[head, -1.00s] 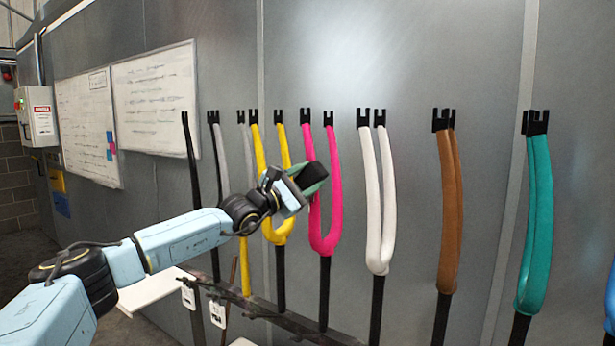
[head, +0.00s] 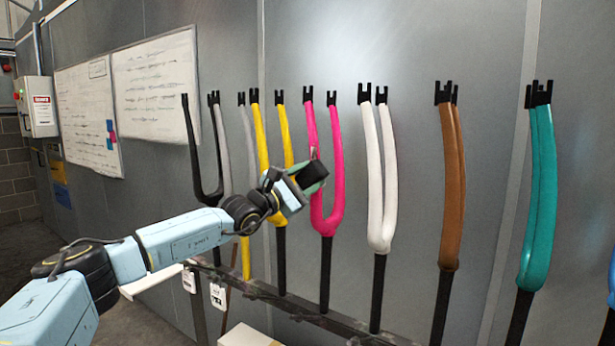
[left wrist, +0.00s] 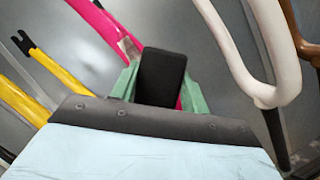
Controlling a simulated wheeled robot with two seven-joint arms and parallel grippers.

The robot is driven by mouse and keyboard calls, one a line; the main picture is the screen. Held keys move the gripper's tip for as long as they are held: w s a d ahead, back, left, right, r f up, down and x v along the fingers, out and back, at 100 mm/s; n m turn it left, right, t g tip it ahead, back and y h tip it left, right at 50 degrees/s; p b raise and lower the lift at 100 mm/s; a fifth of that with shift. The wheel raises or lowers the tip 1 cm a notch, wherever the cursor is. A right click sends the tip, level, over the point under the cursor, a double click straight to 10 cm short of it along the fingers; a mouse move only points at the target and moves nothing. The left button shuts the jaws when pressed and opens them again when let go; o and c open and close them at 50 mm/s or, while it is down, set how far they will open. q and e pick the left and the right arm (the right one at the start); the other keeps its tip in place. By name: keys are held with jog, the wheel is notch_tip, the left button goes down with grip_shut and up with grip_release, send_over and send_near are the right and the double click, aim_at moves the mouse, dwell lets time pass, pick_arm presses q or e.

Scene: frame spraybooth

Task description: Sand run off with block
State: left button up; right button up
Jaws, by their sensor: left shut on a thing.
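The pink fork (head: 334,172) hangs upright among a row of coloured forks. A small pale patch (left wrist: 130,47) shows on its left leg in the left wrist view; it also shows in the head view (head: 314,152). My left gripper (head: 308,177), with green fingers, is shut on a dark block (left wrist: 163,75). The block (head: 314,171) is in front of the pink fork's left leg, just below the patch. I cannot tell whether it touches the leg. The block hides part of the pink fork in both views. My right gripper is not in view.
Yellow (head: 262,135), white (head: 372,170), brown (head: 453,190) and teal (head: 541,200) forks stand close on either side, on a dark rail (head: 315,318) along a grey wall. Tags (head: 218,296) hang at the rail's left. A pale box (head: 248,336) stands below.

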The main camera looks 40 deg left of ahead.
pick_arm(q)
notch_tip(320, 180, down, 7)
jog(key=b, duration=0.5)
jog(key=shift+s, duration=0.2)
jog(key=s+b, duration=0.2)
jog(key=b, duration=0.2)
jog(key=s+b, duration=0.1)
jog(key=b, duration=0.4)
jog(key=s+b, duration=0.2)
jog(key=b, duration=0.2)
jog(key=shift+s+d+r+b, duration=0.15)
jog(key=shift+s+d+b, duration=0.15)
jog(key=shift+b, duration=0.1)
